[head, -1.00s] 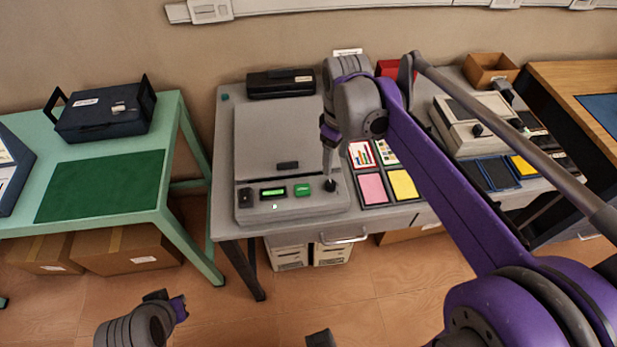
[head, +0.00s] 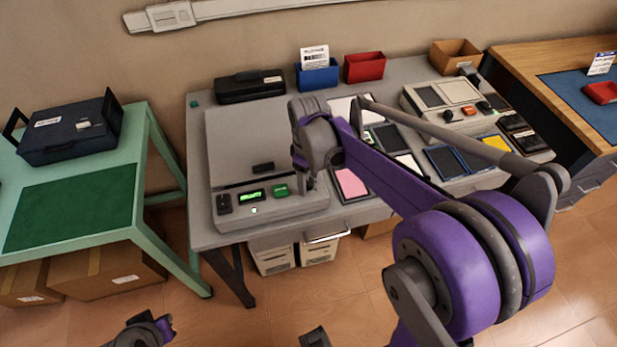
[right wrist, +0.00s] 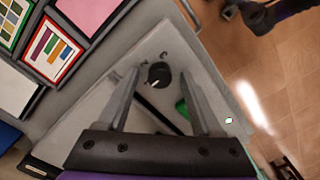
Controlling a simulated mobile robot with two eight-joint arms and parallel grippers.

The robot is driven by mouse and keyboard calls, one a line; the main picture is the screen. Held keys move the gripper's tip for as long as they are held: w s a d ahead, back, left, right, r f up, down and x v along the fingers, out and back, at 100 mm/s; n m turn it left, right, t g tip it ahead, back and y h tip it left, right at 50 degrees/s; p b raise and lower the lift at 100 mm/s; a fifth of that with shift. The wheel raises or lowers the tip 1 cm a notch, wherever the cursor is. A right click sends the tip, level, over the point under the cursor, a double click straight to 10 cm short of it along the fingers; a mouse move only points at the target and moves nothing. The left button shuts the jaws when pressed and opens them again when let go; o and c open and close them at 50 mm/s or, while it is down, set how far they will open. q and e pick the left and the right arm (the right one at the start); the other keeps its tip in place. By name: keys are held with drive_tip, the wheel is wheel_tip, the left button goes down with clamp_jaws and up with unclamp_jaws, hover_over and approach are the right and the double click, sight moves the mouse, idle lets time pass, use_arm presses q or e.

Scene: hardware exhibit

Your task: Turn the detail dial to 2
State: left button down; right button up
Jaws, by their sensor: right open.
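The detail dial (right wrist: 159,75) is a round black knob with a pale pointer line, on the light grey front panel of a flatbed scanner-like machine (head: 257,143). The marks around it are too small to read. My right gripper (right wrist: 158,80) is open, with one grey finger on each side of the dial in the right wrist view. I cannot tell whether the fingers touch it. In the head view my right gripper (head: 307,182) points down at the panel's right end and hides the dial.
The panel also has a lit green display (head: 251,196), a green button (head: 280,190) and a black switch (head: 224,204). Card trays, including a pink card (head: 351,183), lie right of the machine. A black case (head: 249,86) and a blue bin (head: 317,76) stand behind.

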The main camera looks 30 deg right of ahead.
clamp_jaws()
idle(0.3)
drive_tip(key=shift+m, duration=0.3)
drive_tip(key=m, duration=1.3)
drive_tip(key=shift+b, duration=0.4)
idle(0.4)
unclamp_jaws()
